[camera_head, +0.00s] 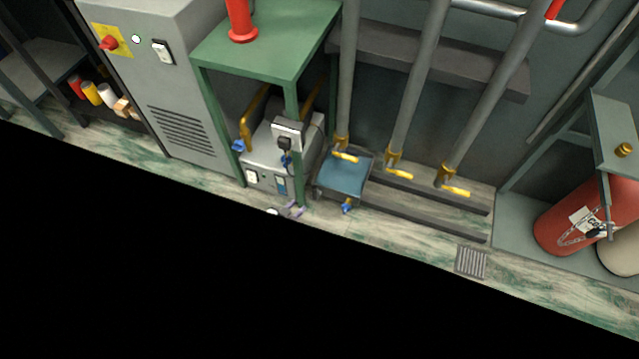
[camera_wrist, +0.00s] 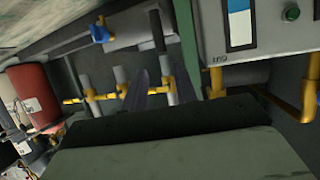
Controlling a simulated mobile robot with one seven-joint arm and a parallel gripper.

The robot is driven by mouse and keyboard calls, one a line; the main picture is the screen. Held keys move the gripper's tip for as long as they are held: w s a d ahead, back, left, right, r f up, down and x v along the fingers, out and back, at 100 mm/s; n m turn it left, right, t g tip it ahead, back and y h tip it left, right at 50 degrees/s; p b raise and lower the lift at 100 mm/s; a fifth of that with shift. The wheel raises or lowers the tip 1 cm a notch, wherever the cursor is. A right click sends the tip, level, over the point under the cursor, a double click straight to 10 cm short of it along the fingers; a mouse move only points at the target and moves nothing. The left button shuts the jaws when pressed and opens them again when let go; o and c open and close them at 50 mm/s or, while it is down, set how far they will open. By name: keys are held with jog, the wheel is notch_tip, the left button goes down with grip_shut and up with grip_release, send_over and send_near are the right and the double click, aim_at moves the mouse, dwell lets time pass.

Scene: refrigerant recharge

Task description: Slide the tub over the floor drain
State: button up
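The tub (camera_head: 342,180) is a low blue box with a dark rim and a blue-handled tap at its front, on the floor beneath the leftmost pipe. I cannot pick out the tub for sure in the wrist view.
A grey machine (camera_head: 265,160) stands under a green table (camera_head: 270,45), left of the tub. Pipes with yellow valve handles (camera_head: 400,174) and dark rails (camera_head: 430,215) lie behind and right. A red cylinder (camera_head: 570,215) stands at right. Black covers the head view's lower left.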

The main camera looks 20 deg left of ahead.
jog(key=shift+b+x, duration=5.05)
jog(key=shift+x, duration=1.6)
jog(key=shift+r, duration=0.1)
jog(key=shift+c, duration=0.2)
grip_shut()
